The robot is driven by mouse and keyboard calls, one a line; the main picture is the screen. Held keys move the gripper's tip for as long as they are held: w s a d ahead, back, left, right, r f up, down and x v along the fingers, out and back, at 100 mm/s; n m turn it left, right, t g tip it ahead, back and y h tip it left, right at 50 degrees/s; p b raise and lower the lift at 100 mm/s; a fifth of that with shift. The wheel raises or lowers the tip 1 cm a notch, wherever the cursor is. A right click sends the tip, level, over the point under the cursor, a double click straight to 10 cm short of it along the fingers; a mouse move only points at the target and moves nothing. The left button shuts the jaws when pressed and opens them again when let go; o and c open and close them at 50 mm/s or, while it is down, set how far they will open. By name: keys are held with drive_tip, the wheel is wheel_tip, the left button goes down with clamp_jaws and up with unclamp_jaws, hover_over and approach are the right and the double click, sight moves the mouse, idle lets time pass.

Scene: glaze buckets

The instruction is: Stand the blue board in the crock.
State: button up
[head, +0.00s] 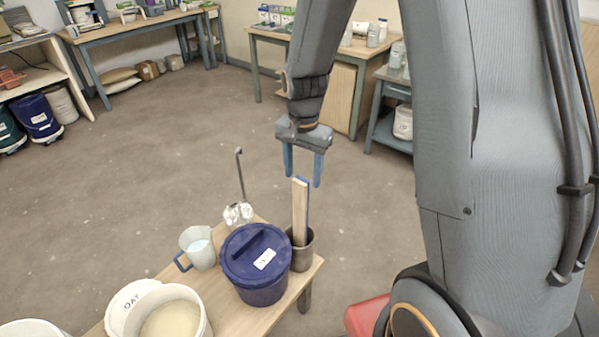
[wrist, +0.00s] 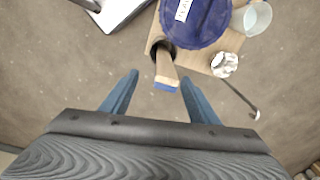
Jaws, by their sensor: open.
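The board (head: 300,212) is a flat wooden strip with a blue edge. It stands nearly upright in the dark grey crock (head: 303,252), its lower end inside and hidden by the crock wall. In the wrist view the board (wrist: 166,70) shows its blue end (wrist: 165,86) toward me, and the crock's dark rim (wrist: 163,46) is behind it. My gripper (head: 303,182) is open with blue fingers, above the board's top. In the wrist view my gripper (wrist: 158,80) has its fingers apart on either side of the board's end, not touching it.
A blue lidded bucket (head: 257,265) stands against the crock's left. A jug (head: 198,248), a crumpled white item with a dark rod (head: 238,213) and an open bucket of pale glaze (head: 172,318) share the wooden table (head: 233,315). The floor beyond is clear.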

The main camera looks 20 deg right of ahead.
drive_tip(key=s+d+r+n, duration=0.1)
drive_tip(key=s+r+n, duration=0.45)
drive_tip(key=s, duration=0.35)
drive_tip(key=m, duration=0.7)
approach(299, 181)
wheel_tip(299, 181, down, 6)
drive_tip(key=shift+w+f, duration=0.1)
drive_tip(key=shift+r+p, duration=0.95)
drive_tip(key=shift+r, duration=1.6)
drive_tip(key=shift+r+p, duration=1.75)
drive_tip(key=shift+r, duration=0.55)
drive_tip(key=s+n+b, duration=0.2)
drive_tip(key=s+n, duration=0.1)
drive_tip(key=s, duration=0.2)
drive_tip(key=s+d+f+n+b, duration=0.1)
drive_tip(key=s+n+b, duration=0.1)
drive_tip(key=s+n, duration=0.2)
drive_tip(key=s+n+t+b, duration=0.1)
drive_tip(key=s+n+b, duration=0.1)
drive_tip(key=s, duration=0.5)
drive_tip(key=shift+s+d+f+n, duration=0.15)
drive_tip(key=shift+d+f+n, duration=0.25)
drive_tip(key=shift+n, duration=0.35)
drive_tip(key=shift+c, duration=0.5)
